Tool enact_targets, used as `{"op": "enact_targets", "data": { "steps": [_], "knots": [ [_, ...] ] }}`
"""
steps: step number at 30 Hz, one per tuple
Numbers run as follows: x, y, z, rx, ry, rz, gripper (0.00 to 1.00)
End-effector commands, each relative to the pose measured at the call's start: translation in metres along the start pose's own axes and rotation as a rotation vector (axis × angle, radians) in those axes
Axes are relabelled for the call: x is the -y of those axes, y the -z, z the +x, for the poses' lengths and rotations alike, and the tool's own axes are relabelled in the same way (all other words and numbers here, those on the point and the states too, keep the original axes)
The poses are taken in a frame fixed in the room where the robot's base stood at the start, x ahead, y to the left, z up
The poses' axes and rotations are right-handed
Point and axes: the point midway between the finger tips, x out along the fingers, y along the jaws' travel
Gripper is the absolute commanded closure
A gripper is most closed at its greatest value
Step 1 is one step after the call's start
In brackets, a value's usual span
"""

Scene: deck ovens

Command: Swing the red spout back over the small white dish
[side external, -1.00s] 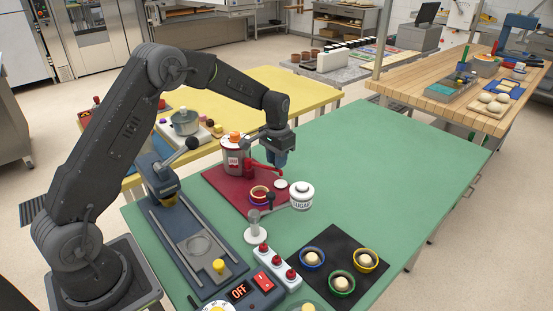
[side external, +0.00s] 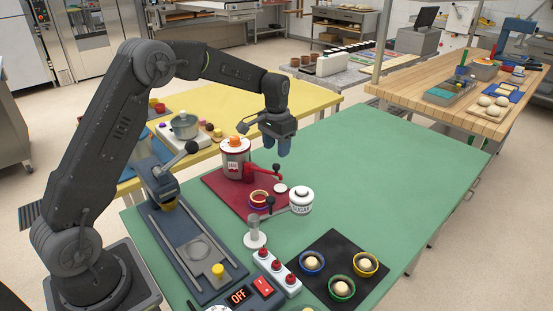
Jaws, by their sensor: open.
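The red spout (side external: 264,173) sticks out to the right from the front of a grey canister (side external: 236,160) with an orange top. Its outer end appears above the small white dish (side external: 281,187), which lies on the dark red mat (side external: 222,189). I cannot tell exactly whether the tip is centred over the dish. My gripper (side external: 277,152) points down above and behind the spout, apart from it, open and empty. The gap between its fingers is small in this view.
A red and purple-rimmed bowl (side external: 259,199) and a white sugar jar (side external: 301,200) stand close to the dish. A glass-like stand (side external: 255,232) is in front. The right of the green table (side external: 400,165) is clear.

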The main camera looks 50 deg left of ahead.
Motion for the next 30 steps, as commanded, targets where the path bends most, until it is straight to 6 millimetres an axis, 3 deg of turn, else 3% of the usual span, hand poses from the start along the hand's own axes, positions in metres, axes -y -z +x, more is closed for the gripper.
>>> {"op": "enact_targets", "data": {
  "steps": [3, 10, 15, 26, 30],
  "knots": [
    [0.0, 0.001, -0.029, -0.005, 0.001, 0.0, 0.5],
    [0.0, 0.001, -0.067, -0.004, 0.001, 0.0, 0.5],
    [0.0, 0.0, -0.078, -0.001, 0.0, 0.0, 0.5],
    [-0.001, -0.001, -0.081, -0.003, 0.0, 0.0, 0.5],
    [-0.01, -0.014, -0.099, -0.032, 0.005, 0.003, 0.5]
  ]
}}
